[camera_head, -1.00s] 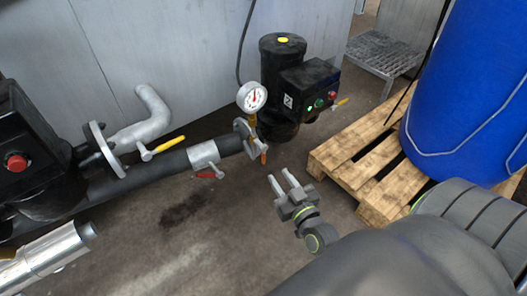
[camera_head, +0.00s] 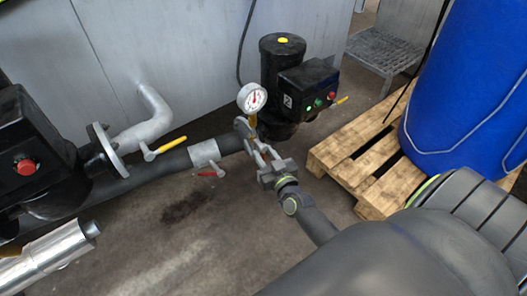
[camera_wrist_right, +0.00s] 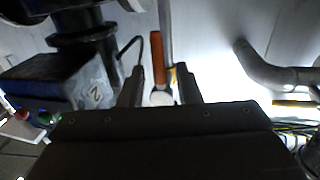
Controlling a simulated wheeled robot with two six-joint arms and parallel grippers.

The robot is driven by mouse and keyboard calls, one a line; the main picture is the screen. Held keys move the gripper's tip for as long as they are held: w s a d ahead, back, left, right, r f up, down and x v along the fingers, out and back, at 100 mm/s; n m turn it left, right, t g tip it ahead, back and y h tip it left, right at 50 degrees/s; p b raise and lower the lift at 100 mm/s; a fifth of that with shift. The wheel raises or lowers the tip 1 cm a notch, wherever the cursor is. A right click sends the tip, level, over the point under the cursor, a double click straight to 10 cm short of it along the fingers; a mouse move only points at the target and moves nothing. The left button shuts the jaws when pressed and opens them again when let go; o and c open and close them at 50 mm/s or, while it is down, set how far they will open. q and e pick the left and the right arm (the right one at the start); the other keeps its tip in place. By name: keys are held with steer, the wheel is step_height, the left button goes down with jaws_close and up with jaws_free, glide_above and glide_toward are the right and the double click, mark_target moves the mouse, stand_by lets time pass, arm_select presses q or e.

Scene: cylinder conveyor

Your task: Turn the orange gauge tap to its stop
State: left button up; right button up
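The orange gauge tap handle (camera_wrist_right: 158,60) shows upright between the two fingers of my right gripper in the right wrist view. In the head view the fingers of my right gripper (camera_head: 261,151) reach the pipe flange below the gauge and largely hide the handle. My right gripper (camera_wrist_right: 159,75) is open, with a finger on each side of the handle and visible gaps to it. The white round gauge (camera_head: 252,98) stands above the flange. My left gripper is not in view.
A black pump with a control box (camera_head: 307,88) stands behind the gauge. The pipe carries a yellow lever (camera_head: 171,145) and a red lever (camera_head: 206,174) to the left. A wooden pallet (camera_head: 345,150) and a blue drum (camera_head: 465,90) are at right. The floor in front is clear.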

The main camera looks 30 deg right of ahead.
steer(key=shift+w, duration=0.6)
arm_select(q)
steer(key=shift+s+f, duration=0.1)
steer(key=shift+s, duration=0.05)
arm_select(e)
jaws_close()
